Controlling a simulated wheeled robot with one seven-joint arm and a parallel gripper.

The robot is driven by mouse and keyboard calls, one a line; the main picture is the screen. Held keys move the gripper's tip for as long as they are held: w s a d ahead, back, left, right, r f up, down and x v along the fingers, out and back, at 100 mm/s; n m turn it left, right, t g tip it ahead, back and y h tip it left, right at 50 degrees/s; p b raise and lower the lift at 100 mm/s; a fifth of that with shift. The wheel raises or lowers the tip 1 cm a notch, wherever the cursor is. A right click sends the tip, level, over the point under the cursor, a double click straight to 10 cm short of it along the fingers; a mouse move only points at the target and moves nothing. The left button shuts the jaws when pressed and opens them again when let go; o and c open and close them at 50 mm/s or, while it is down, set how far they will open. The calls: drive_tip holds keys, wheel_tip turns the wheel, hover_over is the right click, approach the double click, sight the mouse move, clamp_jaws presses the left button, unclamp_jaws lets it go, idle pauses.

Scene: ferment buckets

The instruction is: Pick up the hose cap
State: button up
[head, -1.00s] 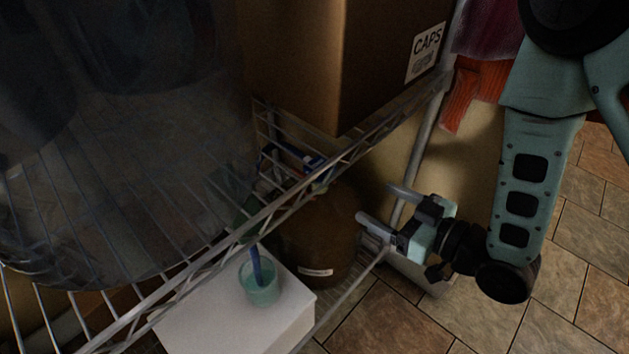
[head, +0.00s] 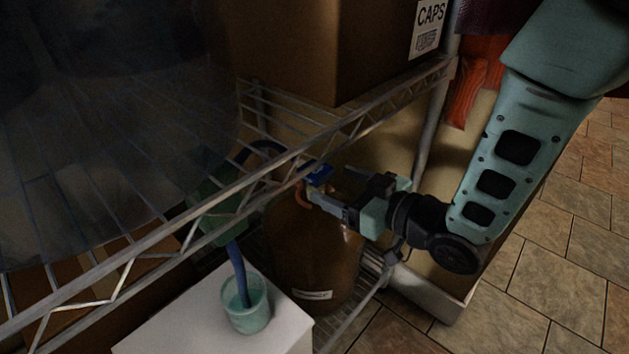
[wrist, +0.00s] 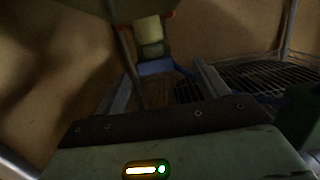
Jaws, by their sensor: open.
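My gripper (head: 330,182) is open, with its fingers at the neck of a brown jug (head: 312,262) under the wire shelf. A small blue piece (head: 319,174) sits by the fingertips, above the jug; I cannot tell whether it is the hose cap. In the wrist view, a blue part (wrist: 160,68) lies between and just beyond the two finger tips. A pale cylinder (wrist: 150,32) stands beyond it. Nothing is visibly gripped.
The wire shelf's front rail (head: 180,232) crosses above and left of my gripper. A cardboard box labelled CAPS (head: 290,50) stands on that shelf. The cup rests on a white box (head: 190,320). A shelf post (head: 428,135) stands close behind my arm. Open tiled floor (head: 545,285) lies to the right.

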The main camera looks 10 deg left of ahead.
drive_tip(key=b+x, duration=0.1)
drive_tip(key=x, duration=0.1)
drive_tip(key=b+x, duration=0.1)
drive_tip(key=x, duration=0.2)
drive_tip(key=b+x, duration=0.1)
drive_tip(key=x, duration=0.1)
drive_tip(key=shift+w+a+r, duration=0.1)
drive_tip(key=shift+w+r, duration=0.15)
drive_tip(key=shift+w, duration=0.25)
drive_tip(key=c, duration=1.1)
drive_tip(key=shift+c, duration=0.2)
wheel_tip(320, 180, up, 4)
drive_tip(key=shift+f+p, duration=0.2)
drive_tip(key=shift+p, duration=1)
drive_tip(key=shift+s+d+r, duration=0.15)
drive_tip(key=shift+d+r, duration=0.05)
drive_tip(key=shift+d, duration=0.1)
drive_tip(key=f+p+v, duration=0.2)
drive_tip(key=p+v, duration=1.1)
drive_tip(key=v, duration=0.3)
drive_tip(key=shift+s+d+f, duration=0.35)
drive_tip(key=shift+d+f, duration=0.05)
drive_tip(key=shift+d, duration=0.1)
drive_tip(key=shift+w+a+f, duration=0.1)
drive_tip(key=shift+w+a, duration=0.05)
drive_tip(key=shift+a, duration=0.1)
